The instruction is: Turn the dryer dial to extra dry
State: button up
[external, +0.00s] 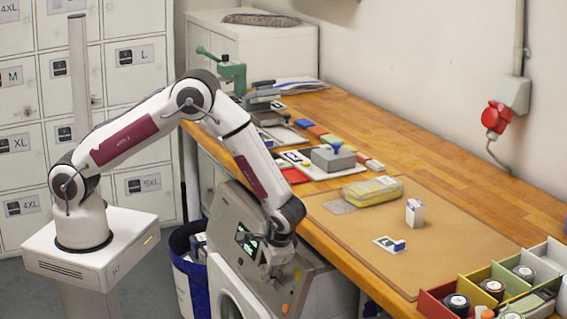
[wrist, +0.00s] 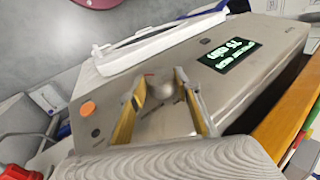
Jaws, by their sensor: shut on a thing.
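The dryer has a beige-grey control panel (external: 228,212), which fills much of the wrist view (wrist: 150,75). Its dark display with green text (wrist: 230,54) shows in the wrist view and also in the external view (external: 246,238); the text is too blurred to read. My gripper (external: 270,272) is down at the panel, below and right of the display. In the wrist view my gripper (wrist: 161,80) has its two fingers around the grey dial (wrist: 166,92) and is shut on it. The fingers partly cover the dial, so its pointer and setting cannot be read. The external view hides the dial.
An orange button (wrist: 88,108) sits on the panel beside the dial. A wooden workbench (external: 420,155) runs close along the right, with a tan mat (external: 455,232) and coloured bins (external: 475,290). A blue-lined bin (external: 190,270) stands left of the dryer.

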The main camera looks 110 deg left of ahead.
jog(key=shift+f+y, duration=0.1)
jog(key=shift+y, duration=0.2)
jog(key=o, duration=1.1)
jog(key=shift+a+h, duration=0.1)
jog(key=shift+h, duration=0.3)
